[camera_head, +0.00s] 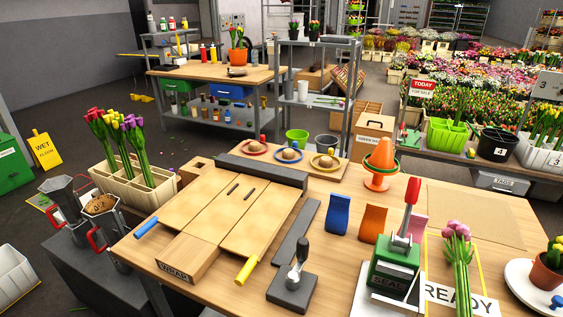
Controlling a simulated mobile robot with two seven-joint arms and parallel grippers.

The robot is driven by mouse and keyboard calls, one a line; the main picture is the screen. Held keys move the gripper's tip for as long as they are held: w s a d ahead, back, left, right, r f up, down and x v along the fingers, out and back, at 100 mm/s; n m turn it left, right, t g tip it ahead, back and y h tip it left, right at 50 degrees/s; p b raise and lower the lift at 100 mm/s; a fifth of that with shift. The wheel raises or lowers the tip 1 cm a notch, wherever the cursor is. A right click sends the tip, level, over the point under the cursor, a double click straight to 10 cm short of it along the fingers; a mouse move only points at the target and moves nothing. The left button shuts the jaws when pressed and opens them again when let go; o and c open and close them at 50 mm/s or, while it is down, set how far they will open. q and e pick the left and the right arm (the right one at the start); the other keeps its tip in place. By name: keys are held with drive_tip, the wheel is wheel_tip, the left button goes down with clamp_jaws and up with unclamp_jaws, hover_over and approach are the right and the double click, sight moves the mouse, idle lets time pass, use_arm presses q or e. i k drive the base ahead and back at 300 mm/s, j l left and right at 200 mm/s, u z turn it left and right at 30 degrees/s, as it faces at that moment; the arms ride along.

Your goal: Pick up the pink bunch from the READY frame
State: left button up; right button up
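The pink bunch (459,262) lies at the front right of the wooden work table. Its pink heads point away from me, and its green stems run down toward the bottom edge of the picture. The lower stem ends are not clearly visible. Neither of my grippers shows in the head view.
A green SEAL press (393,262) with a red handle stands just left of the bunch. A white plate (519,283) with a potted cactus (549,272) is to the right. Behind are an orange cone (381,163) and a bare brown mat (476,215). The WRAP board (205,250) lies left.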

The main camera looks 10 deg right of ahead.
sight(456, 232)
drive_tip(key=z, duration=1.75)
drive_tip(key=i+l, duration=0.1)
drive_tip(key=l, duration=0.35)
drive_tip(key=i+l+u, duration=0.1)
drive_tip(key=l, duration=0.4)
drive_tip(key=i+l, duration=0.15)
drive_tip(key=l, duration=0.3)
drive_tip(key=i+l, duration=0.1)
drive_tip(key=l, duration=0.4)
drive_tip(key=u, duration=0.05)
